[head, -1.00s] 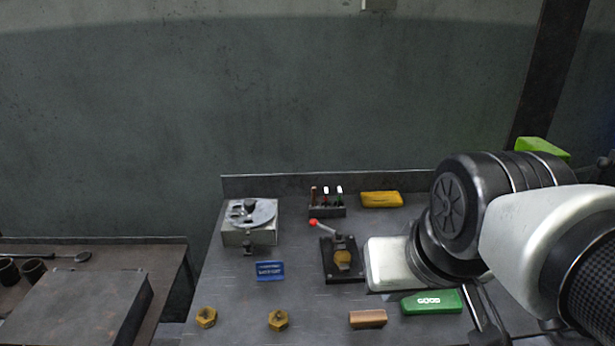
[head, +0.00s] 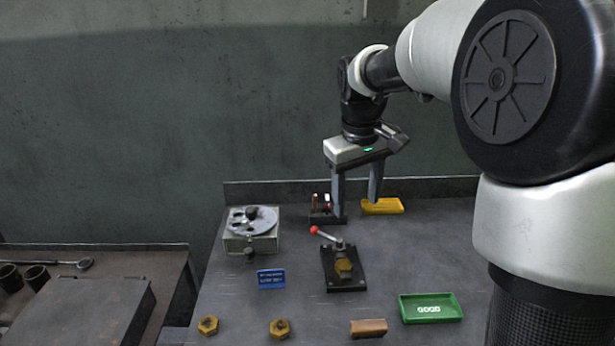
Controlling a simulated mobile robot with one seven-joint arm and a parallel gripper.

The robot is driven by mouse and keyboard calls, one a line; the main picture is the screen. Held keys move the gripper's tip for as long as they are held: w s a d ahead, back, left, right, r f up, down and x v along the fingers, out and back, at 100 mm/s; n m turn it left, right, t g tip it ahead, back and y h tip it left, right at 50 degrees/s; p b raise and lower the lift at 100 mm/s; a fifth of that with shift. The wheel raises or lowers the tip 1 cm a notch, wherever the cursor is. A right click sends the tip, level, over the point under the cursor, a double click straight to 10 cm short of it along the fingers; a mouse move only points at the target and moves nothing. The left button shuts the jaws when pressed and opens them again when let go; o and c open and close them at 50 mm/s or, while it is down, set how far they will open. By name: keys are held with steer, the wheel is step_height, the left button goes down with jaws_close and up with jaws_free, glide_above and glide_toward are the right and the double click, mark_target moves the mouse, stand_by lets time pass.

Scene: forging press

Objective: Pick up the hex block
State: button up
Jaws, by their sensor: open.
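Hex-shaped brass blocks show in the head view. One hex block (head: 208,325) lies at the front left of the bench, and another hex block (head: 280,328) lies to its right. A third brass hex piece (head: 344,267) sits in the black clamp fixture (head: 345,283) with a red-tipped lever. My gripper (head: 357,206) points down above the back of the bench, its two fingers apart with nothing between them. It is behind the clamp fixture and well away from the two front hex blocks. Whether its fingertips touch anything there cannot be told.
A copper-coloured bar (head: 369,328) and a green GOOD tray (head: 431,309) lie at the front right. The front left bench has bare room.

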steer(key=n+g, duration=0.1)
steer(key=g, duration=0.1)
glide_above(343, 263)
step_height(343, 263, down, 9)
steer(key=shift+y, duration=0.4)
step_height(343, 263, down, 12)
steer(key=shift+w+d+f, duration=0.1)
steer(key=shift+w+d, duration=0.05)
steer(key=shift+s+f+p, duration=0.2)
steer(key=shift+f+p, duration=0.15)
steer(key=shift+f, duration=2.55)
steer(key=shift+c, duration=0.2)
steer(key=c, duration=1.3)
